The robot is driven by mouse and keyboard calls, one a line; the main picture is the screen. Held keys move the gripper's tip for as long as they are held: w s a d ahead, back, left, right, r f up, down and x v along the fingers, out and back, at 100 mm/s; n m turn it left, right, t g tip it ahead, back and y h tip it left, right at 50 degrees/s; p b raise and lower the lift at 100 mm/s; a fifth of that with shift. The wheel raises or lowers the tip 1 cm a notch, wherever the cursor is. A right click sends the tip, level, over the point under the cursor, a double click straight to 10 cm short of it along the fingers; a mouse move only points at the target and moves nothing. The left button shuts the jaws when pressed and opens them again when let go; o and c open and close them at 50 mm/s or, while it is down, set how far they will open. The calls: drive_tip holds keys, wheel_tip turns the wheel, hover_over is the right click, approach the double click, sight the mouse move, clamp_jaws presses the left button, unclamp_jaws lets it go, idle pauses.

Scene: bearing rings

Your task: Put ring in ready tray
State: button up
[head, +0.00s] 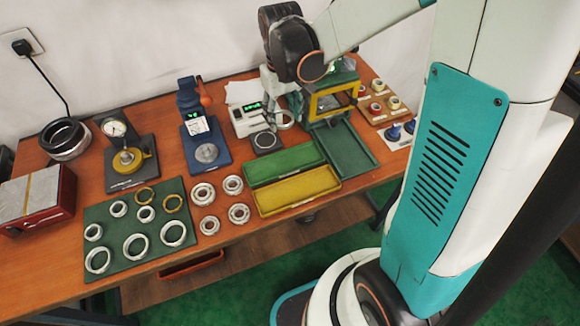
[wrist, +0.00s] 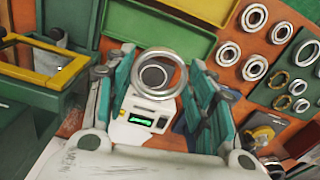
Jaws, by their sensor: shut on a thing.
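My gripper (wrist: 158,62) is shut on a silver bearing ring (wrist: 181,79), which sits between its two green-grey fingers. The ring is held above the white scale with a green display (wrist: 150,121); the scale's dark round pan shows through the ring. In the head view the ring (head: 286,125) shows beside the scale (head: 243,122), below my gripper (head: 280,112), which is partly hidden by my arm. A green tray (head: 249,175) and a yellow tray (head: 262,208) lie side by side in front of the scale. I cannot read which is the ready tray.
A green mat (head: 113,225) with several rings lies at the left, with several loose bearings (head: 203,194) beside it. A yellow-and-green frame (head: 335,100) with a green chute tray (head: 350,152) stands right. A dial gauge (head: 114,128) and a blue press (head: 190,100) stand behind.

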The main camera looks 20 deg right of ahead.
sight(285, 165)
wheel_tip(285, 165, down, 20)
drive_tip(key=b, duration=0.6)
drive_tip(key=shift+b, duration=0.35)
drive_tip(key=shift+f, duration=0.1)
drive_tip(key=o, duration=1.1)
